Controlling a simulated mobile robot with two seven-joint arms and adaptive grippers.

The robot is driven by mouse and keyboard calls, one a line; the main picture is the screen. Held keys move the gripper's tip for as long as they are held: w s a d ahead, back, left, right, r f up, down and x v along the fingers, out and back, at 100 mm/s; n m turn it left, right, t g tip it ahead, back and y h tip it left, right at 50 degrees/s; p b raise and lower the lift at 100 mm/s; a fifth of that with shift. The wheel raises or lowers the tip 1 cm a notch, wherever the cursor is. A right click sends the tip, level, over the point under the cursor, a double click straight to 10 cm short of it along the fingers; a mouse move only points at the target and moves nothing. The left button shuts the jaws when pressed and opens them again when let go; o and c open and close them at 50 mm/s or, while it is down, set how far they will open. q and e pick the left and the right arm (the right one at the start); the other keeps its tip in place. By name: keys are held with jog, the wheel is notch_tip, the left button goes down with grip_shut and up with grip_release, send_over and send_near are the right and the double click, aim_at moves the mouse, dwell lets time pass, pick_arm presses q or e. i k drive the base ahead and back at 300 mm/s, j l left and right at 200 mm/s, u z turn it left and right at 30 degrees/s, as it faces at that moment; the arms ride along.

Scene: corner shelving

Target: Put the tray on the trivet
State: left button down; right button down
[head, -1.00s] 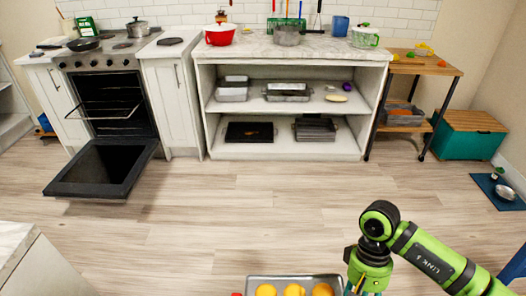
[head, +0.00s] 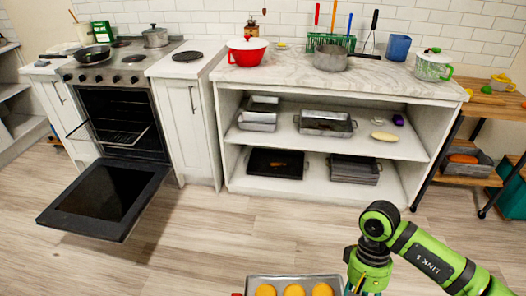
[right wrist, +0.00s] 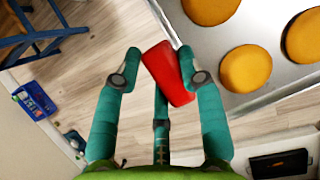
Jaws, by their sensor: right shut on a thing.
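A grey metal tray (head: 280,280) holds several round orange-brown buns at the bottom edge of the head view. It also shows at the upper right of the right wrist view (right wrist: 262,22). My right gripper (right wrist: 160,58) is shut on the tray's red grip (right wrist: 166,76). In the head view this gripper (head: 362,288) is at the tray's right end, and its tips are mostly cut off. A dark round trivet (head: 188,57) lies flat on the white counter right of the stove, well away from the tray. My left gripper is not in view.
The oven door (head: 104,200) hangs open low over the floor. The marble counter (head: 290,72) holds a red pot (head: 249,53), a grey pan (head: 329,59) and utensils. Shelves below hold several pans. The wood floor (head: 190,250) between is clear.

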aim_at(187, 55)
jog(key=i+u, duration=0.4)
jog(key=i, duration=0.3)
jog(key=i+l+u, duration=0.1)
jog(key=i+u, duration=0.3)
jog(key=i, duration=0.3)
